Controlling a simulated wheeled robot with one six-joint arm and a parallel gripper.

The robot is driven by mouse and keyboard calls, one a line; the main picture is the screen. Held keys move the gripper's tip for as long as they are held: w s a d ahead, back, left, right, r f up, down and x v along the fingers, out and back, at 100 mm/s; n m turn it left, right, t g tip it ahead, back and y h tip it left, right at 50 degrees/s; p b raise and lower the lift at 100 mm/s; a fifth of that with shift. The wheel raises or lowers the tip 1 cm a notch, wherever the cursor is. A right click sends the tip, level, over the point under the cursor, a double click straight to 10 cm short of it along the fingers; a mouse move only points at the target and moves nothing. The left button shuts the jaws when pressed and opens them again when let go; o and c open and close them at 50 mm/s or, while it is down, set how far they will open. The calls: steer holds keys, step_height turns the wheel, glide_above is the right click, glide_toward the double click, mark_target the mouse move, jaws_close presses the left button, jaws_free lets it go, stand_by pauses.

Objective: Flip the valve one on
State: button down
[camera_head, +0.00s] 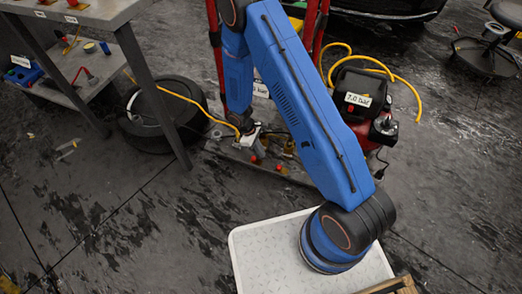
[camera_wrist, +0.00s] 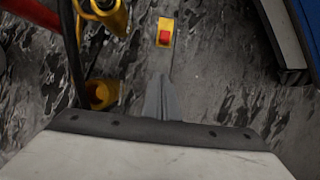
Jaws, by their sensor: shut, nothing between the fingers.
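My gripper (camera_head: 250,138) reaches down beside the low cart behind my blue arm. In the wrist view its fingertips (camera_wrist: 162,80) are together and empty. A small yellow box with a red top (camera_wrist: 165,33) lies just beyond the fingertips and apart from them in that view. Yellow fittings (camera_wrist: 101,94) are to the left of the fingers, with another at the top left edge. I cannot tell which of these parts, if any, is valve one; no valve label can be read.
A red compressor with a "7.0 bar" label (camera_head: 358,100) and a yellow hose (camera_head: 405,82) stand right of my arm. A tire (camera_head: 160,112) and a grey workbench (camera_head: 105,12) are at the left. Red upright posts (camera_head: 216,60) rise near my arm.

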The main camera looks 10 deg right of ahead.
mark_target(279, 167)
steer(key=x, duration=0.6)
steer(key=shift+s+d+f, duration=0.1)
steer(key=shift+s+d, duration=0.8)
steer(key=shift+d, duration=0.3)
steer(key=shift+s+d, duration=0.35)
steer(key=shift+d, duration=0.1)
